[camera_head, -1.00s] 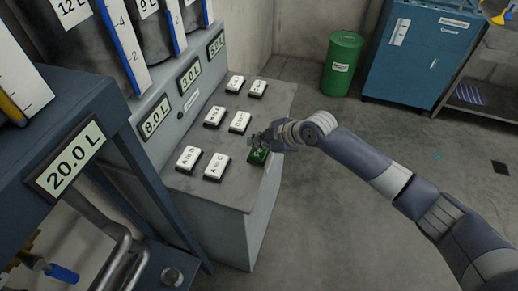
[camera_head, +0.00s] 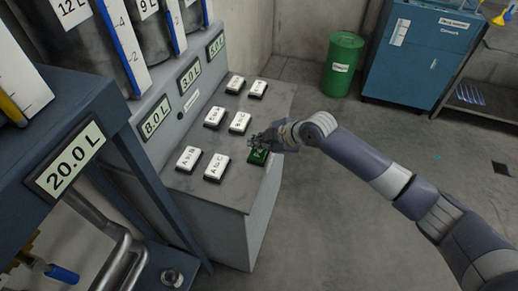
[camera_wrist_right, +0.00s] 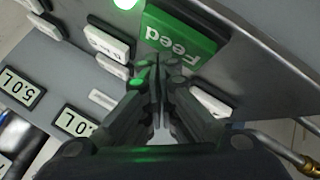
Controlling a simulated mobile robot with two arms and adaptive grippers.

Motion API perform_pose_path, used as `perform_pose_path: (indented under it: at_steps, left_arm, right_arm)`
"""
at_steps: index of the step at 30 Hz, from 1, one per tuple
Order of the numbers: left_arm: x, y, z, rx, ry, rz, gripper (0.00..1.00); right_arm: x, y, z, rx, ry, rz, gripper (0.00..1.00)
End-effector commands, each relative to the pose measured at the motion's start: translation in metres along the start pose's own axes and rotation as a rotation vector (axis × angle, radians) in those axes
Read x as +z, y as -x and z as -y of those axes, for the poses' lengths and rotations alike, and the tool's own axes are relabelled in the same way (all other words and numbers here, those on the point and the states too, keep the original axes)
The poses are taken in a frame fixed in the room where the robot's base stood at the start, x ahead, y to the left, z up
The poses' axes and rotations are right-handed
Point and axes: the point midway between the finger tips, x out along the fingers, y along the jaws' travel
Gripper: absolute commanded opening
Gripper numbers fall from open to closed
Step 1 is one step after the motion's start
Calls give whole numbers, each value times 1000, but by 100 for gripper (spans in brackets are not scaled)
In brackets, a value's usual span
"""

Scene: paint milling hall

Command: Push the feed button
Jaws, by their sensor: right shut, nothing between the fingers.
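The green feed button (camera_head: 258,157) sits at the right edge of the grey sloped control panel (camera_head: 232,189). In the right wrist view the button (camera_wrist_right: 180,37) shows the word "Feed". My right gripper (camera_head: 254,141) is shut and empty, close over the button's upper side, and partly covers it in the head view. In the wrist view its fingertips (camera_wrist_right: 160,62) point at the button's edge. I cannot tell whether they touch it. My left gripper is in neither view.
Several white labelled buttons (camera_head: 217,166) stand on the panel beside the green one. Level displays (camera_head: 156,117) line the cabinet behind it. A green light (camera_wrist_right: 125,3) glows in the wrist view. A green drum (camera_head: 343,64) and blue cabinet (camera_head: 418,55) stand farther back; the floor between is clear.

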Motion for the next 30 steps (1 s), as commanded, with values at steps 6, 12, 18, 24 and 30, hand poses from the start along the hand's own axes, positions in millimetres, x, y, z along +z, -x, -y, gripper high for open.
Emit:
perform_pose_path:
  at_steps: [6, 12, 18, 24, 30]
  left_arm:
    - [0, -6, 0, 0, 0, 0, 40]
    - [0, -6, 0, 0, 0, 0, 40]
    - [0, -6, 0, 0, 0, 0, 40]
    - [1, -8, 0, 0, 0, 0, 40]
    - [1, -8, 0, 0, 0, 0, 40]
  right_arm:
    - [4, -6, 4, 0, 0, 0, 0]
    - [4, -6, 5, 0, 0, 0, 0]
    - [5, -6, 5, -1, 0, 0, 0]
    - [6, -8, 6, -1, 0, 0, 0]
    - [6, -8, 7, -1, 0, 0, 0]
